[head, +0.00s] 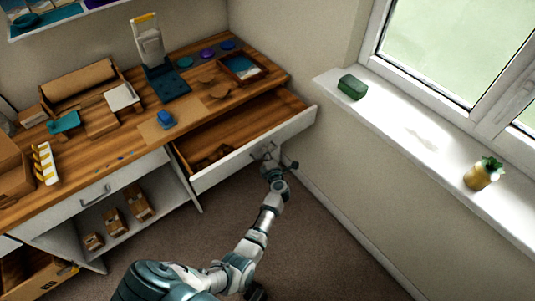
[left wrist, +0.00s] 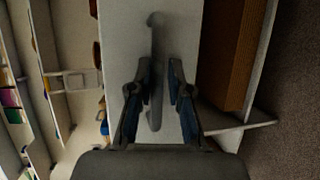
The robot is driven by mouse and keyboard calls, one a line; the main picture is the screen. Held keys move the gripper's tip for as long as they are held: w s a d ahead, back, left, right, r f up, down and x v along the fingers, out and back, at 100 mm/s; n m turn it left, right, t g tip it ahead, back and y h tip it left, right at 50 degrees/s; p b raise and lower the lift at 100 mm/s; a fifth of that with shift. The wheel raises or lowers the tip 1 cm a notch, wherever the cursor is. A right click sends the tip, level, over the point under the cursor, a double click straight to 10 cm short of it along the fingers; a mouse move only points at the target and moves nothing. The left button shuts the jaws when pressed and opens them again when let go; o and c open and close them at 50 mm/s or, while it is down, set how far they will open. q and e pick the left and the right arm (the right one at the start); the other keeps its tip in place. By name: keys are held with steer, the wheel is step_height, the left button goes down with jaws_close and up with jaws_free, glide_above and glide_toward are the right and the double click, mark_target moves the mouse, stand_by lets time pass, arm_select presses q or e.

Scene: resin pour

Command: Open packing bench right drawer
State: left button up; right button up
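The packing bench (head: 75,145) has a brown wooden top and white fronts. Its right drawer (head: 205,182) stands well out from the bench, with the wooden inside showing and a few small brown things at its left end. The grey bar handle (left wrist: 155,100) is on the white drawer front, which also shows in the left wrist view (left wrist: 185,25). My left gripper (head: 268,164) is at this handle in the head view. In the left wrist view its two fingers (left wrist: 161,72) are apart, one each side of the bar, with a gap on the right. My right gripper does not show clearly.
A shut drawer with a handle (head: 95,194) is left of the open one, above a shelf with small cartons (head: 137,202). A white wall and window sill (head: 420,128) lie to the right. The brown floor (head: 325,250) in front is clear.

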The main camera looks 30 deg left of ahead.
arm_select(q)
steer(key=shift+o, duration=0.9)
steer(key=shift+a+f, duration=0.15)
steer(key=shift+a, duration=0.1)
steer(key=shift+d, duration=0.2)
steer(key=v, duration=1.1)
steer(key=shift+s, duration=0.3)
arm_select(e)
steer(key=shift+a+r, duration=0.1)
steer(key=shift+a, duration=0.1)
arm_select(q)
steer(key=shift+d, duration=0.1)
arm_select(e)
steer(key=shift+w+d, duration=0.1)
